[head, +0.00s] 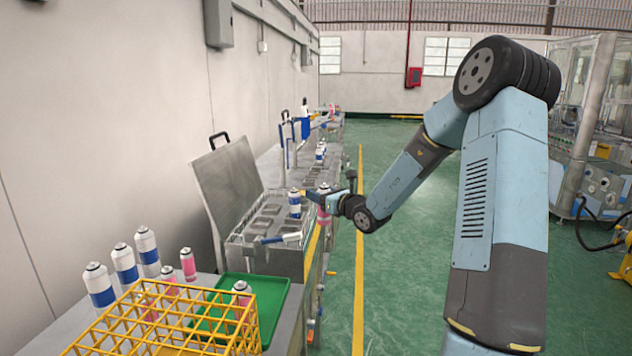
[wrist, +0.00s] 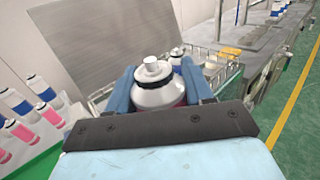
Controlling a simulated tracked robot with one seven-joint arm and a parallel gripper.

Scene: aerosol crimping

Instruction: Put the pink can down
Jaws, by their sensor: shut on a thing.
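My gripper (head: 323,195) is shut on the pink can (head: 324,214), which hangs upright past the front edge of the steel bench. In the wrist view the can's silver shoulder and white valve top (wrist: 153,85) sit between the two blue fingers, with a sliver of pink below. Its lower part is hidden there by the gripper body. A metal bath with its grey lid (head: 228,187) raised is left of the gripper. A white and blue can (head: 294,204) stands upright at the bath, left of the gripper.
A yellow wire crate (head: 130,318) and a green tray (head: 272,300) lie on the near bench with several pink and blue cans, including a pink can (head: 188,264) at the back. The bath's lid and a blue-handled lever (head: 280,238) stand close by.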

